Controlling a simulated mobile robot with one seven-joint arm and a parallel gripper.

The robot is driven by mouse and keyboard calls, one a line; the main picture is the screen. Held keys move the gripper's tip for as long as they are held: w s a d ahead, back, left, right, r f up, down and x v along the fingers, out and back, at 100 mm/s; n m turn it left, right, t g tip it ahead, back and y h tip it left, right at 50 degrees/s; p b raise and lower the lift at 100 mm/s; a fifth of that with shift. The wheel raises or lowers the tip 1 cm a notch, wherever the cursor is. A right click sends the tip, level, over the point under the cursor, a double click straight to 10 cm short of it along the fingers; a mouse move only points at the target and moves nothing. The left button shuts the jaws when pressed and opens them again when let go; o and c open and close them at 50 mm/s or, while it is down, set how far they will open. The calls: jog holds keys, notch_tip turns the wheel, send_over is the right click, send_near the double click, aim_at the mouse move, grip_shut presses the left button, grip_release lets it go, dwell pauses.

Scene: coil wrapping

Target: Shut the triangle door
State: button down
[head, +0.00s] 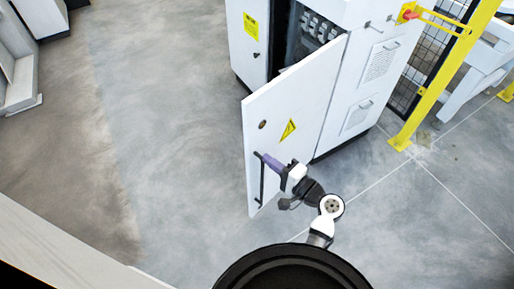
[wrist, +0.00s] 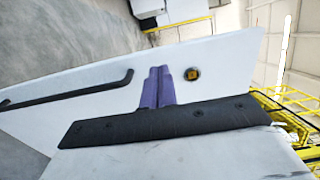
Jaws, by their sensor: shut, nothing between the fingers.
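The triangle door (head: 300,105) is a white cabinet panel with a yellow triangle sticker (head: 288,130). It stands swung open from the white cabinet (head: 363,85), and the dark inside shows above it. A long black handle (head: 259,185) runs along its free edge. My gripper (head: 264,158) has purple fingers, shut and empty, in front of the door face by the handle's upper end. In the wrist view the fingers (wrist: 159,70) lie over the door (wrist: 110,105), between the handle (wrist: 70,91) and a round yellow lock (wrist: 192,74). I cannot tell whether they touch the door.
A yellow post (head: 445,75) and black mesh fence (head: 415,80) stand right of the cabinet. The grey floor (head: 170,120) left of the door is clear. A pale surface edge (head: 70,250) crosses the lower left.

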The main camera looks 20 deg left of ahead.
aim_at(249, 145)
jog(key=p+x, duration=0.1)
jog(key=x, duration=0.4)
jog(key=shift+w+a, duration=0.2)
jog(key=shift+a, duration=0.1)
